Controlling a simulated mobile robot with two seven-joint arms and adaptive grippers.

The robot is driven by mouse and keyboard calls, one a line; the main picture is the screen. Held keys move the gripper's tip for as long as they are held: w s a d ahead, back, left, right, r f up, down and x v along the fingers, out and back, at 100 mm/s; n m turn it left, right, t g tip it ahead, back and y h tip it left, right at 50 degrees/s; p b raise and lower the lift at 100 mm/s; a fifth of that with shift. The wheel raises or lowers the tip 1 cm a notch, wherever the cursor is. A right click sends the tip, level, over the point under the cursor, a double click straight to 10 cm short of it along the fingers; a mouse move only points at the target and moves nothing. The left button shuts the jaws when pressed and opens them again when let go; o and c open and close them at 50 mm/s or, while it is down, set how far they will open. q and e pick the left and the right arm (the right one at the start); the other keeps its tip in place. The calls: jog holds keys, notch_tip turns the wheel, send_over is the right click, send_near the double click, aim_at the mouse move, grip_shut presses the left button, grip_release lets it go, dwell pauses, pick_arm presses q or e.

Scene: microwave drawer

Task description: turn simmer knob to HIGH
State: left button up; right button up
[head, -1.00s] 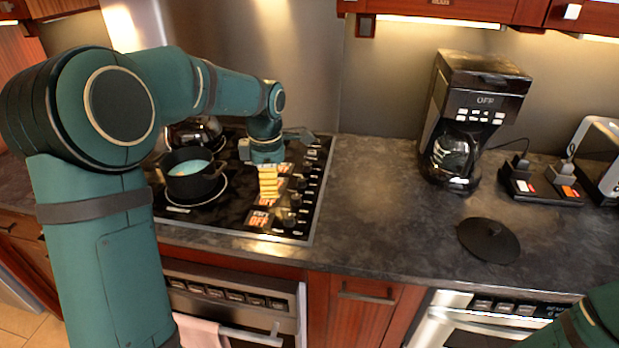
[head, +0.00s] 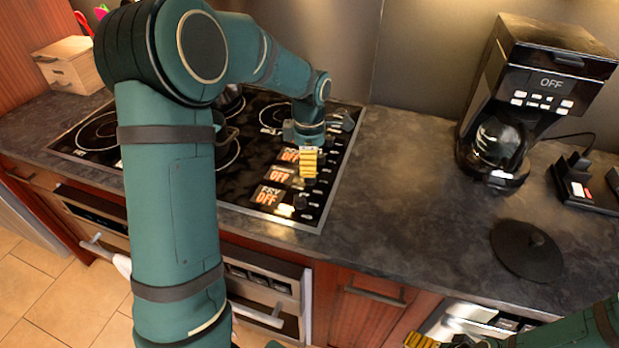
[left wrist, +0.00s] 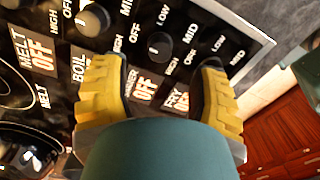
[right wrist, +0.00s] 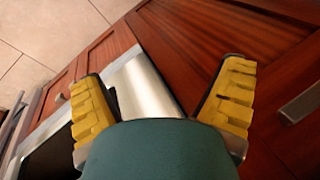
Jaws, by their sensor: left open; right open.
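The stove control panel lies on the counter, with knobs and displays. The simmer display (left wrist: 145,86) reads OFF in the left wrist view. A black round knob (left wrist: 160,46), apparently the simmer one, sits between the fingertips with a visible gap on each side. My left gripper (left wrist: 158,64) is open and points down over the panel; in the head view it (head: 309,165) largely hides that knob. The fry display (head: 268,196) also reads OFF. My right gripper (right wrist: 165,75) is open and empty, low before the cabinet fronts.
Another knob (left wrist: 92,20) is close by one left finger. The fry knob (head: 300,202) is near the stove's front edge. A black lid (head: 526,251) and a coffee maker (head: 535,100) stand to the right. The counter between is clear.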

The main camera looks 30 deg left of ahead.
pick_arm(q)
notch_tip(320, 180, down, 5)
jog(key=shift+f+b, duration=0.1)
jog(key=shift+b, duration=0.35)
jog(key=shift+c, duration=0.4)
grip_shut()
